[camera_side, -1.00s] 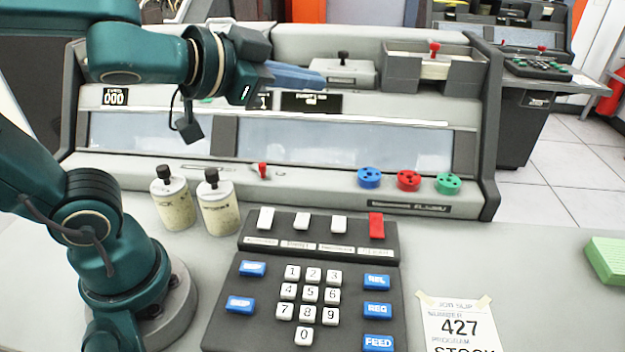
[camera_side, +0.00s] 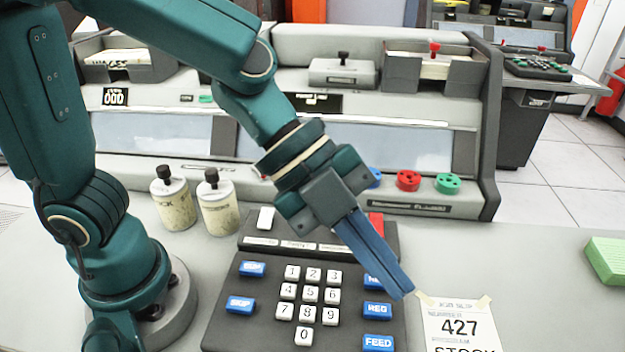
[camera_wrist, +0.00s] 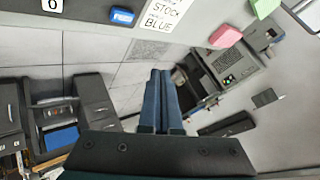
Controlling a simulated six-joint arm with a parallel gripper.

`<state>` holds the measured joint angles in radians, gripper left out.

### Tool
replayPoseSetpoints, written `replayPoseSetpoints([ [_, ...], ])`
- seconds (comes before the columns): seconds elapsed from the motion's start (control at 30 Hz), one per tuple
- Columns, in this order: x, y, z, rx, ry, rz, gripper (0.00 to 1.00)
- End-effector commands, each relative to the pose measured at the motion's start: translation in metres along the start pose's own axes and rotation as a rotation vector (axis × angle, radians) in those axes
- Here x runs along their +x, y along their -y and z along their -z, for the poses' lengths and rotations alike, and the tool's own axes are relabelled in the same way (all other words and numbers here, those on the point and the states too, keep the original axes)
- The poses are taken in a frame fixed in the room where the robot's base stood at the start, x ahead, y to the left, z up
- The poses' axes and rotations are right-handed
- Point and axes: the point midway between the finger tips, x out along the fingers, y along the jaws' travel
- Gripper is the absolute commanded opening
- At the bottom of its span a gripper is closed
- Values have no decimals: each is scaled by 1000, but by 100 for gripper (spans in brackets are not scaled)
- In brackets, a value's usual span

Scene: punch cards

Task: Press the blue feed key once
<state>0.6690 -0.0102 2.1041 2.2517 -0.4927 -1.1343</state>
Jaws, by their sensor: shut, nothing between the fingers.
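The blue FEED key (camera_side: 378,342) is at the lower right corner of the dark keypad (camera_side: 262,325) in the side view. A blue key (camera_wrist: 122,16), which looks like the same one, shows near the top of the wrist view. My gripper (camera_side: 402,291) is shut and empty, its blue fingers slanting down to the right. In the side view its tips appear beside the REQ key (camera_side: 377,310), up and right of the FEED key. Their height over the desk is hard to tell. The fingertips also show in the wrist view (camera_wrist: 160,75), apart from the blue key.
White number keys (camera_side: 310,294) fill the keypad's middle, with other blue keys (camera_side: 240,305) at its left. My gripper partly hides the upper right key and the red key (camera_side: 376,222). A job slip (camera_side: 460,325) lies right of the keypad. A green block (camera_side: 607,260) sits far right.

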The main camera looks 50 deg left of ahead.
Motion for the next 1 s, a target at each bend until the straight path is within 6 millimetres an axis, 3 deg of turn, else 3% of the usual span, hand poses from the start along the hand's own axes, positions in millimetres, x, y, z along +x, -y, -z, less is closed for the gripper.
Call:
replayPoseSetpoints([
  [0.47,3,-3,-1,0,-4,-2,0],
  [1.0,39,-29,-27,-6,-2,-5,0],
])
